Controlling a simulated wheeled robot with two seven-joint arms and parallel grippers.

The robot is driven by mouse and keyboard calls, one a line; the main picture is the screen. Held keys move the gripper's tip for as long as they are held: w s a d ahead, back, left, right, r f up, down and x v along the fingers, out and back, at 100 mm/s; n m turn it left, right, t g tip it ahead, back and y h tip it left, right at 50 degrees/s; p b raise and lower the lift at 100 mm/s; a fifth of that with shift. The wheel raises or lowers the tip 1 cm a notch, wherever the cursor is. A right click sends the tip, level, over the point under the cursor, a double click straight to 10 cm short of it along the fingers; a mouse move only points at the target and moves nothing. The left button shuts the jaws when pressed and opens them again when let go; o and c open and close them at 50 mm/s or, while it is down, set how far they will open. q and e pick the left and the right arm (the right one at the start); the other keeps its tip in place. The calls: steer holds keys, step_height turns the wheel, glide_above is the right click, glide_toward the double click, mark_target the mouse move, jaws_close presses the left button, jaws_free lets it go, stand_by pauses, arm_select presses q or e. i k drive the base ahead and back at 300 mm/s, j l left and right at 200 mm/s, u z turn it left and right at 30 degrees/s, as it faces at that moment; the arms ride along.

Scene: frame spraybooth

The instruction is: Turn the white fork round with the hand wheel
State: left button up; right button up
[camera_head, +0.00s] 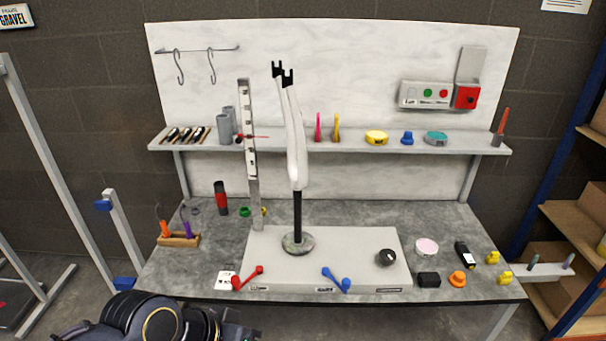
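The white fork (297,150) stands upright in the middle of the bench, with two dark notched tips at its top. A black post (297,215) carries it, rising from a round grey disc (298,243) on a light grey base plate (345,240). A round black knob (387,257), which looks like the hand wheel, sits on the right part of the plate. Nothing touches the fork or the knob. Dark parts of my own body show at the bottom left edge, but no gripper fingers can be made out. My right gripper does not show.
A tall slotted metal upright (250,150) stands close left of the fork. A red lever (248,277) and a blue lever (336,279) lie at the plate's front edge. A shelf (360,146) with small items runs behind. Small objects crowd the bench's right side.

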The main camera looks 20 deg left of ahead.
mark_target(386, 256)
steer(key=i+j+u, duration=0.6)
steer(key=i+j, duration=0.15)
steer(key=i, duration=0.15)
